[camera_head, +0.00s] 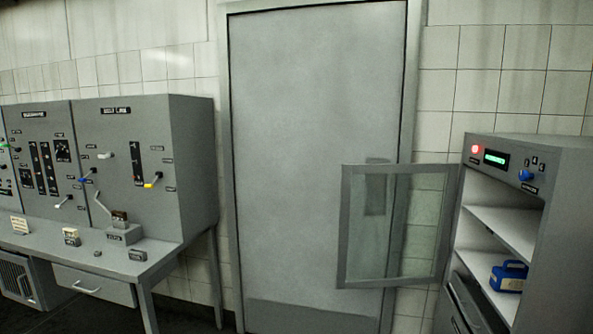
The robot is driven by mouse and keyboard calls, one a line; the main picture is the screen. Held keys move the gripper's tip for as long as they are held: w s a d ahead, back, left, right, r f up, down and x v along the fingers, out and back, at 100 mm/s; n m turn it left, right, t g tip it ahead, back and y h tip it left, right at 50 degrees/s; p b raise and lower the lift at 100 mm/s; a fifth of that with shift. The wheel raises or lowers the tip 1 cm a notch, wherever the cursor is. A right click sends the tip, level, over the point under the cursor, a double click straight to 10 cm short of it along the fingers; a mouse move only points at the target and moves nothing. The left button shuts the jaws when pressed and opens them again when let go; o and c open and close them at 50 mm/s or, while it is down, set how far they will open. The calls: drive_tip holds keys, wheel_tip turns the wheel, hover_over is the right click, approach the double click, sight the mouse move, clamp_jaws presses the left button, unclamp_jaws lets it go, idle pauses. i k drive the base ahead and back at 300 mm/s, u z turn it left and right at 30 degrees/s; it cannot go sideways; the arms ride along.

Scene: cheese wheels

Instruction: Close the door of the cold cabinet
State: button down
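The cold cabinet (566,190) stands at the right edge of the head view, grey, with open shelves. Its door (348,230), a grey frame around a clear pane, stands wide open, swung out to the left from the cabinet's left front edge. A dark handle shape (375,187) shows at the pane's upper part; I cannot tell whether it is on this door or on the large door behind. A blue item with a handle (509,275) sits on a shelf inside. My gripper is not in view.
A large closed grey door (310,130) fills the middle wall. A grey desk (150,262) with control panels (135,150), levers and a drawer (92,286) stands at the left. A red light (475,149) and a blue knob (526,175) are on the cabinet's top panel.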

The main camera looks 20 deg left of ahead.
sight(452, 169)
drive_tip(key=u, duration=0.85)
drive_tip(key=i, duration=0.7)
drive_tip(key=u, duration=0.95)
drive_tip(key=i, duration=2.55)
drive_tip(key=z, duration=0.65)
